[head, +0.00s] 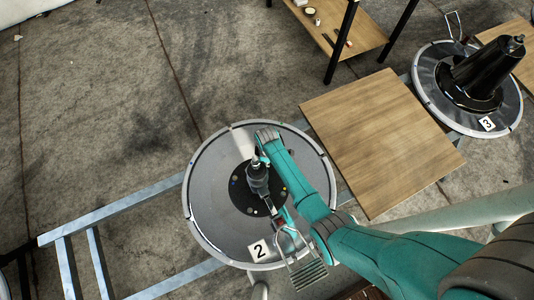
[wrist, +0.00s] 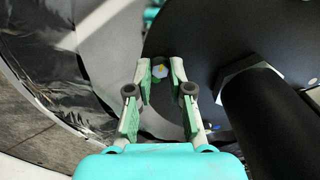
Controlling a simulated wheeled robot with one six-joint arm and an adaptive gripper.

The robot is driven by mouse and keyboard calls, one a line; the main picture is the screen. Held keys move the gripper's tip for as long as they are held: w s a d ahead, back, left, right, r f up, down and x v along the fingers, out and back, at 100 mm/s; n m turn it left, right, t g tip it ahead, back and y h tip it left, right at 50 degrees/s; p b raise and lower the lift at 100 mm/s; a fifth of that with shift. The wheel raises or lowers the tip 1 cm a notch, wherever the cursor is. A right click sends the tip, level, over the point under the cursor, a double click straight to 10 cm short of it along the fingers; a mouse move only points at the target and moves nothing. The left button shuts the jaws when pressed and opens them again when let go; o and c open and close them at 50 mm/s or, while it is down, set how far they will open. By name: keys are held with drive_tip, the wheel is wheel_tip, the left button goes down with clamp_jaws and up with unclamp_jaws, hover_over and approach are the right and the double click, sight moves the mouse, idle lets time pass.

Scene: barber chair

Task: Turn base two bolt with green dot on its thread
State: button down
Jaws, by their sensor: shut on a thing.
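Base two is a round grey plate (head: 215,215) with a label "2" (head: 259,250), a black centre disc (head: 240,200) and an upright black post (head: 257,178). My gripper reaches the far edge of the disc in the head view. In the wrist view my gripper (wrist: 160,69) has its fingertips shut on a small pale hex bolt (wrist: 160,72) in the black disc (wrist: 200,50). A yellowish mark shows on this bolt. I cannot make out a green dot on its thread. Another bolt with a blue mark (wrist: 214,127) sits right of my fingers.
The thick post (wrist: 265,110) and its hex nut (wrist: 236,76) stand close right of my gripper. A wooden board (head: 380,140) lies right of base two, with base three (head: 428,75) beyond. A metal frame (head: 120,207) extends left. Open floor lies upper left.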

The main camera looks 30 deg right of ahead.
drive_tip(key=m, duration=1.1)
drive_tip(key=shift+m, duration=1.9)
drive_tip(key=c, duration=1.1)
unclamp_jaws()
drive_tip(key=shift+o, duration=0.2)
drive_tip(key=shift+r, duration=0.1)
wheel_tip(320, 180, up, 12)
